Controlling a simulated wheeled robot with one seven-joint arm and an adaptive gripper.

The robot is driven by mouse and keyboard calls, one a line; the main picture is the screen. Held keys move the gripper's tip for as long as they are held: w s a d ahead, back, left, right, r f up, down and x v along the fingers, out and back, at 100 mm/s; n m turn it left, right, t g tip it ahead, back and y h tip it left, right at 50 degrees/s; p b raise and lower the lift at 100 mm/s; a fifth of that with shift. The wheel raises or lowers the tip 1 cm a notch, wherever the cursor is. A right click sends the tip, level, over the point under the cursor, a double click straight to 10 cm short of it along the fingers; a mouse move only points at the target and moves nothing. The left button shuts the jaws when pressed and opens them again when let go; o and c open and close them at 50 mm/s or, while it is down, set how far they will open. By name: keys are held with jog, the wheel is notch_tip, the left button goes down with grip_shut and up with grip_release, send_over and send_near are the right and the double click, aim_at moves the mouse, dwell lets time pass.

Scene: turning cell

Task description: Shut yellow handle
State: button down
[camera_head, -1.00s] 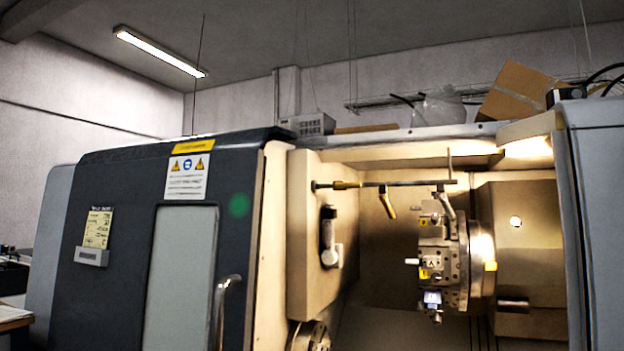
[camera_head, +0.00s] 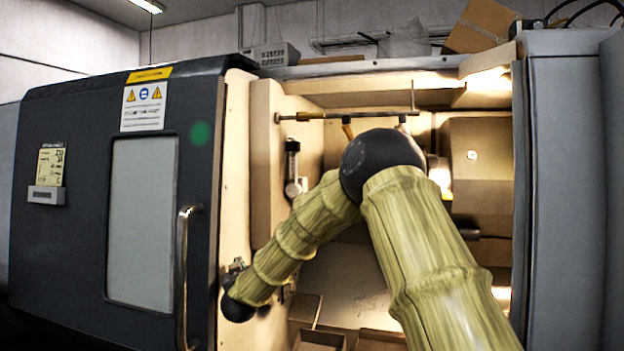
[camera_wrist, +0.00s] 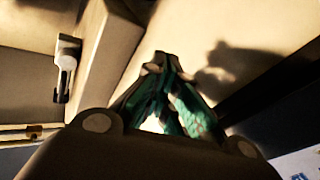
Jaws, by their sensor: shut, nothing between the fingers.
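The yellow handle (camera_head: 347,130) hangs from a horizontal pipe (camera_head: 310,116) inside the open machine. Only a short piece of it shows, because my arm's dark elbow covers what lies below and right of it. In the wrist view my gripper (camera_wrist: 160,58) has its green fingers drawn together at the tips with nothing between them. It is over a pale surface inside the machine and casts a shadow there. In the wrist view I cannot make out the handle for certain. In the head view I cannot pick out the fingers clearly.
The dark machine door (camera_head: 60,240) with its metal grab bar (camera_head: 183,270) stands left of the opening. A grey fitting (camera_head: 292,165) is on the inner wall and also shows in the wrist view (camera_wrist: 67,65). A grey panel (camera_head: 565,200) bounds the opening on the right.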

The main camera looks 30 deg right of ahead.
jog(key=d+r+m+t+h+b, duration=0.1)
jog(key=d+r+m+h, duration=0.2)
jog(key=r, duration=1)
jog(key=d+r+h, duration=0.2)
jog(key=d+r, duration=0.2)
jog(key=r, duration=0.8)
jog(key=s+d+r+m+g+h+b, duration=0.1)
jog(key=s+d+r+m+h, duration=0.3)
jog(key=r, duration=0.7)
jog(key=s+d+r+m+g+h, duration=0.25)
jog(key=s+d+r, duration=0.3)
jog(key=r, duration=0.65)
notch_tip(320, 180, up, 4)
jog(key=p, duration=0.4)
send_over(312, 115)
jog(key=s+a, duration=0.2)
jog(key=s, duration=0.1)
jog(key=shift+w+d+f+t+h+p, duration=0.15)
jog(key=shift+f+p, duration=0.05)
jog(key=shift+f, duration=0.35)
jog(key=shift+w+d+f+t+h+p, duration=0.1)
jog(key=shift+w+f+t+h+p, duration=0.1)
jog(key=shift+f, duration=0.35)
jog(key=shift+w+d+f+t+h+p, duration=0.1)
jog(key=shift+d+f+p, duration=0.1)
jog(key=shift+f, duration=0.35)
jog(key=shift+a, duration=0.15)
jog(key=shift+f+m+g, duration=0.15)
jog(key=shift+m+g, duration=0.25)
jog(key=shift+m, duration=0.15)
